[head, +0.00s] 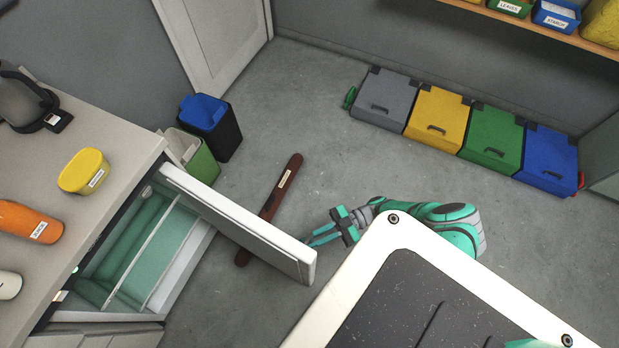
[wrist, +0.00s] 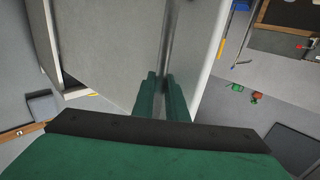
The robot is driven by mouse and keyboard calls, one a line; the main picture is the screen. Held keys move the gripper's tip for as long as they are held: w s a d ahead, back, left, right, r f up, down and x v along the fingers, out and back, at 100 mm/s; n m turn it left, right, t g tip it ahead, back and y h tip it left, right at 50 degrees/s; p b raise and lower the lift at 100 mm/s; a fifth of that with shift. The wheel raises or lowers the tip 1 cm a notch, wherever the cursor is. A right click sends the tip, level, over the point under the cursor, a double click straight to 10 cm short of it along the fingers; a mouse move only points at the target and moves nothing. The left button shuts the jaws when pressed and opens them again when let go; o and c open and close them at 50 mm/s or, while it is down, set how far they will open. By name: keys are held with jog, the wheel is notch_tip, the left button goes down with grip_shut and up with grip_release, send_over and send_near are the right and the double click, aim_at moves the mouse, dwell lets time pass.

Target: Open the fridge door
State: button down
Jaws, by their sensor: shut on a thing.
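The fridge door (head: 240,224) stands open, swung out from the counter in the head view. Behind it shows the fridge's teal interior (head: 135,245) with pale shelves. My gripper (head: 313,239) is at the outer face of the door, near its free end; the door's edge partly hides the fingertips in the head view. In the wrist view my gripper (wrist: 163,98) is shut on a grey vertical door handle (wrist: 174,40). The pale door face (wrist: 105,50) fills much of that view. The handle itself is hidden in the head view.
A brown bar-like thing with a label (head: 283,187) lies on the floor beyond the door. A blue-lidded bin (head: 204,112) and a green bin (head: 200,160) stand by the counter (head: 105,120). Several coloured boxes (head: 435,115) line the far wall.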

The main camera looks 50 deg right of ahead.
jog(key=shift+w+d, duration=0.2)
jog(key=shift+w, duration=0.2)
jog(key=c, duration=1.8)
grip_release()
jog(key=shift+o, duration=0.2)
jog(key=shift+s, duration=0.1)
jog(key=shift+s+d, duration=0.1)
jog(key=v, duration=1)
jog(key=shift+s+d, duration=0.2)
jog(key=shift+d, duration=0.1)
